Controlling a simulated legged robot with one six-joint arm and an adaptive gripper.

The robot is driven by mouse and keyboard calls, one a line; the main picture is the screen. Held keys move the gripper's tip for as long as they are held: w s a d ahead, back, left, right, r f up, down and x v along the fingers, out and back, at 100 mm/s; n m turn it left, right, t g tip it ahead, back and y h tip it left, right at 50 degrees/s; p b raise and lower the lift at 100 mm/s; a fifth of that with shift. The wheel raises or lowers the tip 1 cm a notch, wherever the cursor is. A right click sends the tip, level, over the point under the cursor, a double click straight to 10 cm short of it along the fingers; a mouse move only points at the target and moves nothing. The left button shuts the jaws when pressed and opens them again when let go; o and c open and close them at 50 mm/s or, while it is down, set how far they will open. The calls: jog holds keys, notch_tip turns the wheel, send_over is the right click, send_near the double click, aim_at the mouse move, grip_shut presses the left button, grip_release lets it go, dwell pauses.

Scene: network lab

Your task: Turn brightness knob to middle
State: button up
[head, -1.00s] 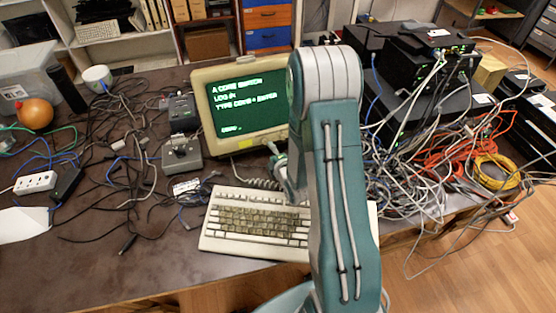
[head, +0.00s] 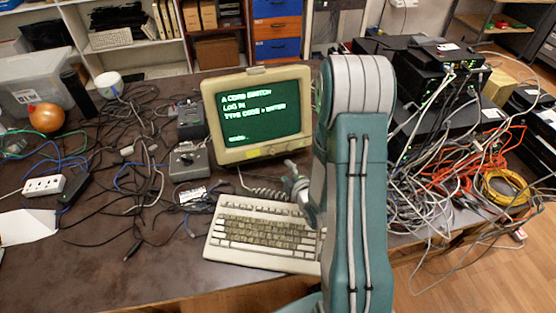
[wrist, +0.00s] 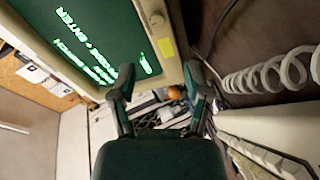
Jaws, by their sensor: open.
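The old beige monitor (head: 257,112) stands on the desk with green text lit on its dark screen. In the wrist view its bezel (wrist: 178,72) appears turned on its side, with a yellow sticker (wrist: 167,47). A small round knob (wrist: 157,20) sits on the bezel near that sticker; its pointer position is too small to read. My gripper (wrist: 159,76) is open and empty, with its fingers at the bezel's edge; contact cannot be told. In the head view my gripper (head: 291,170) is low in front of the monitor's right side, partly hidden by my arm.
A beige keyboard (head: 263,234) lies below the gripper, with a coiled cord (wrist: 270,75) beside the monitor. A grey box with a lever (head: 188,161) stands left of the monitor. Network equipment (head: 440,75) and tangled cables (head: 450,180) fill the right. Loose cables cover the left.

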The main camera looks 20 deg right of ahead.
aim_at(273, 153)
jog(key=w+f+m, duration=0.1)
jog(key=w, duration=0.2)
jog(key=w+f+m, duration=0.1)
jog(key=w, duration=0.3)
jog(key=w+f+m, duration=0.1)
jog(key=w, duration=0.3)
jog(key=shift+d+m+y, duration=0.2)
jog(key=shift+m+y, duration=0.2)
grip_shut()
